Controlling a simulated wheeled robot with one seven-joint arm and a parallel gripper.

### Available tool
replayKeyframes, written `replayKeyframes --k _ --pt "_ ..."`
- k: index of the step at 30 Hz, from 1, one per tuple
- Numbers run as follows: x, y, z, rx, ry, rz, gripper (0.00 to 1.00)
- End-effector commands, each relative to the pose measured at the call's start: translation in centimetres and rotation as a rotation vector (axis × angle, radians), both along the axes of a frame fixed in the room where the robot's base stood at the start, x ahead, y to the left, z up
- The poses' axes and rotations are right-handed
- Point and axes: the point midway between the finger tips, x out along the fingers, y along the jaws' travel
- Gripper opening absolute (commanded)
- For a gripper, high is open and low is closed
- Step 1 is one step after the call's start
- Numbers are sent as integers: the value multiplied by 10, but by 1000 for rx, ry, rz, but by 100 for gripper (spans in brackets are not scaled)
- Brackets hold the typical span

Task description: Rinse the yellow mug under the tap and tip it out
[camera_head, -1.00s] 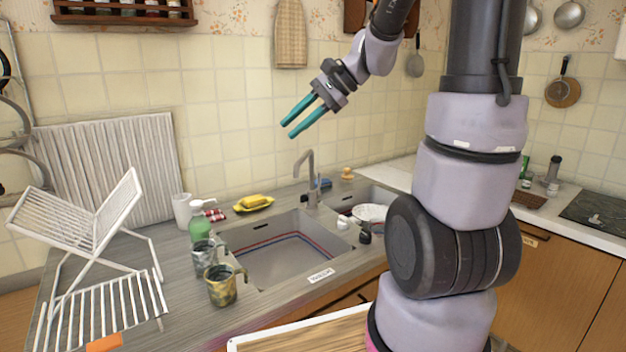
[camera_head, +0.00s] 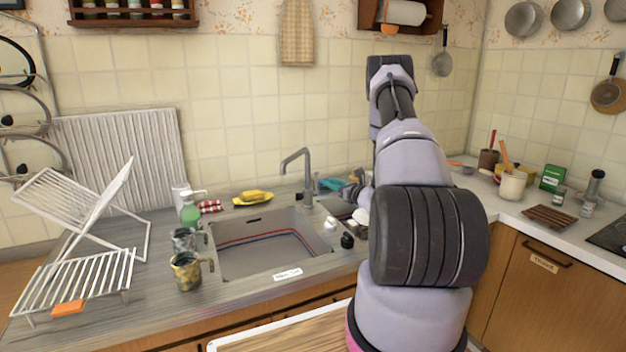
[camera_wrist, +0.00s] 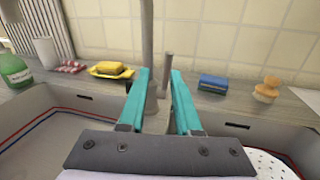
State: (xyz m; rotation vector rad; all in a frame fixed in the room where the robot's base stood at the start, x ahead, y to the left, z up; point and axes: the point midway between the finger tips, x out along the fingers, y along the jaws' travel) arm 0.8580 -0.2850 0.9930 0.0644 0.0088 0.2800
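The yellow mug, mottled yellow and dark (camera_head: 187,271), stands upright on the counter left of the sink, handle to the right. A similar grey-green mug (camera_head: 184,241) stands just behind it. The grey tap (camera_head: 307,175) rises behind the left basin (camera_head: 230,266), its spout over that basin; it also shows in the wrist view (camera_wrist: 147,35). My gripper (camera_head: 321,184) is beside the tap, far from the mugs. In the wrist view its teal fingers (camera_wrist: 160,72) are apart, with the thin upright tap lever (camera_wrist: 168,60) seen between them. I cannot tell whether they touch it.
A blue sponge (camera_wrist: 212,84) and a wooden brush (camera_wrist: 267,90) lie behind the right basin. A white dish rack (camera_head: 75,277) fills the left counter. A white holed colander (camera_wrist: 266,165) shows lower right.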

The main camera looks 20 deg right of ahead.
Motion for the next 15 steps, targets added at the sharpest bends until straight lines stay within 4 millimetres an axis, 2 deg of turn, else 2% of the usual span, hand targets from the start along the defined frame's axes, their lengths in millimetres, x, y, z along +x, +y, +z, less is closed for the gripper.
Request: replayKeyframes --k 1,3,7,15 --pt "-1 -7 -9 10 4 -25 32" --pt "-1 -12 -15 16 5 -45 32" --pt "9 -11 -16 18 3 -50 32" --pt "57 2 -15 16 3 -47 32"
